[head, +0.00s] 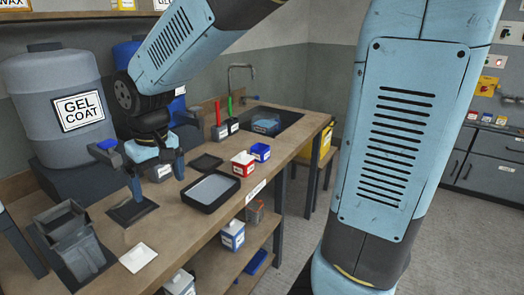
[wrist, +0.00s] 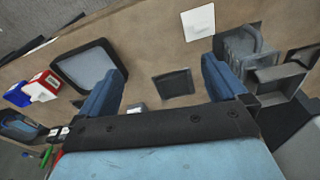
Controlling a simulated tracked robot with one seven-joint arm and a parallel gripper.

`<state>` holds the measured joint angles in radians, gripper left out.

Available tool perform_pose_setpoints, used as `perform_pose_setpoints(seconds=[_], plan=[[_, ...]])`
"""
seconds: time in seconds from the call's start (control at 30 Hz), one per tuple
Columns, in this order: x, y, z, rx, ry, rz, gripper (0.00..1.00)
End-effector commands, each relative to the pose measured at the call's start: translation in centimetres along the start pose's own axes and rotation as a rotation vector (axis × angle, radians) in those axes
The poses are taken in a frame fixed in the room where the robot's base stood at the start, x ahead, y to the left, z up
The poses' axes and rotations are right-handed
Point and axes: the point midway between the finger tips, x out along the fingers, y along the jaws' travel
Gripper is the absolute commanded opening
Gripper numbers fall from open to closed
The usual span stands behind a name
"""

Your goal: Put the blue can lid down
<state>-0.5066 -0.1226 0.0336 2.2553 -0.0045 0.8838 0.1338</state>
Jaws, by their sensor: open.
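My gripper (head: 158,188) is open above the bench, its two blue fingers pointing down with nothing visible between them. In the wrist view its fingers (wrist: 160,66) stand wide apart over the bench and a dark square pad (wrist: 173,85). I cannot pick out a separate blue can lid in either view. A blue can (head: 261,151) with a white label stands on the bench beside a red can (head: 243,163), well to the right of my gripper. Both show at the left of the wrist view, the blue can (wrist: 17,95) beside the red can (wrist: 42,87).
A black-rimmed tray (head: 236,187) lies right of my gripper. A grey bin (head: 68,235) and a white square (head: 138,257) are on its left and front. A small labelled can (head: 160,173) stands close behind the fingers. A gel coat drum (head: 45,85) stands behind.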

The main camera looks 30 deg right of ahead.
Motion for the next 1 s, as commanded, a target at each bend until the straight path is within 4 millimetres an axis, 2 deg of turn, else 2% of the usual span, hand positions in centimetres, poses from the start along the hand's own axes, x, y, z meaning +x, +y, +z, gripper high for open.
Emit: perform_pose_setpoints(seconds=[0.03,0.2,0.5,0.7,0.8,1.0], plan=[[-1.2,1.7,0.8,0.031,0.029,0.003,0.99],[-4.3,6.1,3.9,0.115,0.105,0.017,0.99],[-8.3,11.8,10.7,0.260,0.240,0.064,0.99],[-9.9,13.8,15.1,0.342,0.319,0.104,0.99],[-10.2,14.3,16.6,0.369,0.344,0.120,0.99],[-10.4,14.3,17.7,0.390,0.363,0.134,0.99]])
